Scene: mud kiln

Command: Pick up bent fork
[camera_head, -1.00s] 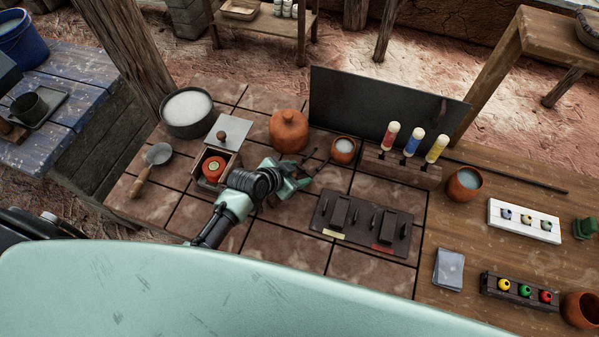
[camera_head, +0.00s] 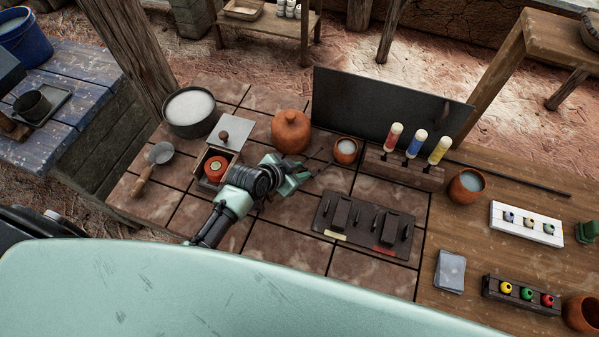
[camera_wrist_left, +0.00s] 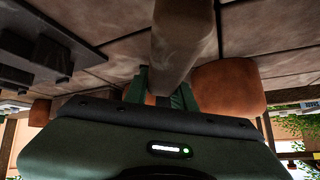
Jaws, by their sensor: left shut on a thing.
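My left gripper (camera_head: 298,173) is over the tiled tabletop, just in front of the lidded clay pot. In the left wrist view its green fingers (camera_wrist_left: 166,88) are shut on a thick brown handle, which I take to be the bent fork (camera_wrist_left: 183,45). The handle runs from the fingers to the top edge of that view. In the head view only a thin dark part of the fork (camera_head: 321,156) shows beyond the fingers; its bend and tines are hard to make out. My right gripper is out of view.
The clay pot (camera_head: 291,131) and a small white-filled cup (camera_head: 345,151) stand close behind the gripper. An open box (camera_head: 216,167) is to its left. A dark switch plate (camera_head: 366,226) lies to its right, and a bottle rack (camera_head: 404,170) stands farther right. Bare tiles lie in front.

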